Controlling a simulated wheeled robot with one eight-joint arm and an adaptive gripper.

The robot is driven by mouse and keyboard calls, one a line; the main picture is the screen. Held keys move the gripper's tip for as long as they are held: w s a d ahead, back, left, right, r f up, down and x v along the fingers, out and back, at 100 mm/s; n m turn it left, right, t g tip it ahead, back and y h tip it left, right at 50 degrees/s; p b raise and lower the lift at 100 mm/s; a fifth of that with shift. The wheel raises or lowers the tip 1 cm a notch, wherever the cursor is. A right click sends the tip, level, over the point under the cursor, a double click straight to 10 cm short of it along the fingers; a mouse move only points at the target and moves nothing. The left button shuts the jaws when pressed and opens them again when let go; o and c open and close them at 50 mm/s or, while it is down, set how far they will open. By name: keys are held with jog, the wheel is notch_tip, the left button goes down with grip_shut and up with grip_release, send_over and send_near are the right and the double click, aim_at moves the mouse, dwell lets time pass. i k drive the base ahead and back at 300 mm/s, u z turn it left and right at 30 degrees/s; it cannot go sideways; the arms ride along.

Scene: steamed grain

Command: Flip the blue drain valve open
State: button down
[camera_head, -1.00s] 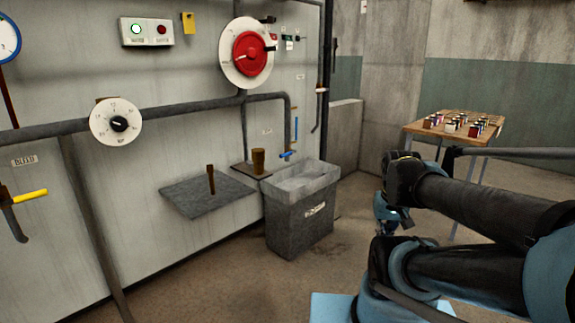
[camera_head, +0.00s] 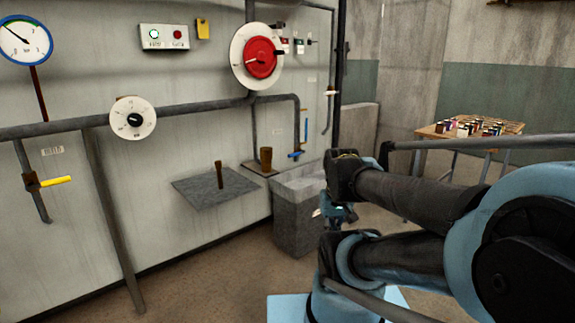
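The blue drain valve (camera_head: 296,155) is a small blue lever at the lower end of a grey pipe near the right side of the wall panel. It lies close to level, above the grey bin. My gripper (camera_head: 342,214) hangs below the wrist of my arm, in front of the bin's right part. It is right of the blue lever and lower in the picture, apart from it. The gripper is small and dark here, and its fingers cannot be made out clearly.
The grey open-topped bin (camera_head: 294,222) stands below the valve, partly hidden by my arm. A yellow-handled valve (camera_head: 55,181) is far left. A wooden table (camera_head: 432,132) with small jars stands back right.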

aim_at(297, 154)
jog(key=u, duration=0.05)
jog(key=i, duration=1)
jog(key=z, duration=0.05)
